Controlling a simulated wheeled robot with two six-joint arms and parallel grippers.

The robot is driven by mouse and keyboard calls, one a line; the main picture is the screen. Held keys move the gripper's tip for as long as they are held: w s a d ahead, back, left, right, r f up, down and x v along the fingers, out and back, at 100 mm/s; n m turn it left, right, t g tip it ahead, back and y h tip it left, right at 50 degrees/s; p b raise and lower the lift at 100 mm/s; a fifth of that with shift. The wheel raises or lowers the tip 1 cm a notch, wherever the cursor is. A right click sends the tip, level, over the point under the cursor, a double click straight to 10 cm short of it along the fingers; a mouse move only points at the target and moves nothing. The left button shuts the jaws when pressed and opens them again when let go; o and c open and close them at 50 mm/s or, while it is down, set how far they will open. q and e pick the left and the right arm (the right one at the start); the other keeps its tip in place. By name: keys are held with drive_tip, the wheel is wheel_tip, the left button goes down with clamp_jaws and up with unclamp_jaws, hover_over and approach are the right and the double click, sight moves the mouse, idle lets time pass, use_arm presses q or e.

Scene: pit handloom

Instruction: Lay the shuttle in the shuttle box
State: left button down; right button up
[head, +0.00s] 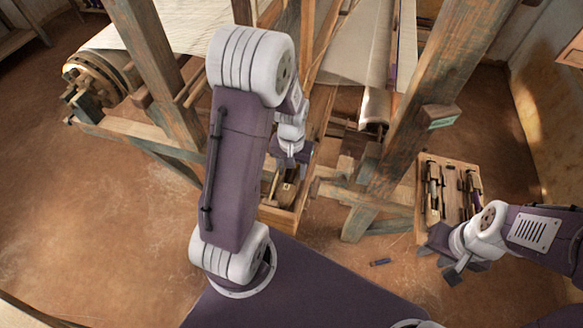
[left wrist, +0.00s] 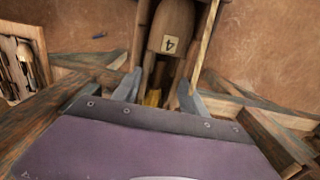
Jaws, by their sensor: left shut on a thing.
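The wooden shuttle (head: 287,190), dark with a pale end, is at the wooden shuttle box (head: 277,216) in the head view. In the left wrist view the shuttle (left wrist: 173,27) bears a label "4" and lies lengthwise between the box's side walls (left wrist: 208,42). My left gripper (head: 290,158) is above the box and shut on the shuttle; its fingers (left wrist: 158,92) stand either side of it. Whether the shuttle touches the box floor is hidden. My right gripper (head: 446,257) is open and empty, low at the right.
The loom's posts (head: 408,125) and beams surround the box. A tool tray (head: 447,221) with several tools stands at the right. A small dark piece (head: 380,262) lies on the floor. The floor at the left is clear.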

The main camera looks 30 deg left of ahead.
use_arm(q)
drive_tip(key=shift+d+f, duration=0.1)
drive_tip(key=shift+f, duration=0.5)
drive_tip(key=c, duration=0.6)
unclamp_jaws()
drive_tip(key=shift+o, duration=0.4)
wheel_tip(320, 180, up, 8)
drive_tip(key=p, duration=0.7)
drive_tip(key=shift+r, duration=0.1)
